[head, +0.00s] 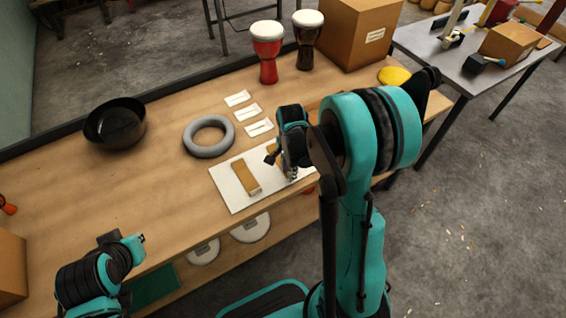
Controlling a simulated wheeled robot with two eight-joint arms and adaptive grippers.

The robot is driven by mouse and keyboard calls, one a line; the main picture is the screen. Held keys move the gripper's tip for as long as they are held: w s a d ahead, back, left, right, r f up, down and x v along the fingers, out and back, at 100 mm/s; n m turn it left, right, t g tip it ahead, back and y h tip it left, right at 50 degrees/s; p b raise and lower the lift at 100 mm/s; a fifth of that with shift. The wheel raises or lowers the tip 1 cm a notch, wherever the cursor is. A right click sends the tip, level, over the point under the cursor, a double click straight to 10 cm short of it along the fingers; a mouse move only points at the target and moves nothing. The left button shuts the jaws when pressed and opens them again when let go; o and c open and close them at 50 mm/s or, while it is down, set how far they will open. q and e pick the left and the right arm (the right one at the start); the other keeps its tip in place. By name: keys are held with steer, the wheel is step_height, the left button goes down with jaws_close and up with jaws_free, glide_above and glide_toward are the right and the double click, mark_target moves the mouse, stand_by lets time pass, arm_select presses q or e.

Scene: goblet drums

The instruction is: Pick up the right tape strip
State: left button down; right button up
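Several small white rectangles with a thin mark lie in a slanting row on the wooden table: one at the back (238,98), one in the middle (247,112), and one nearest and furthest right (259,127). I cannot tell surely which is the tape strip. A tan block (245,177) lies on a white board (228,188) at the table's front. My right gripper (283,162) is over the board's right part, right of the block; its fingers are small and partly hidden. My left gripper (128,243) is at the front left edge, away from these.
A grey ring (208,136) and a black bowl (115,122) stand left of the white rectangles. Red (267,50) and dark (306,38) goblet drums and a cardboard box (358,30) stand at the back. The table's left middle is clear.

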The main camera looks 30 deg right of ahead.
jaws_close()
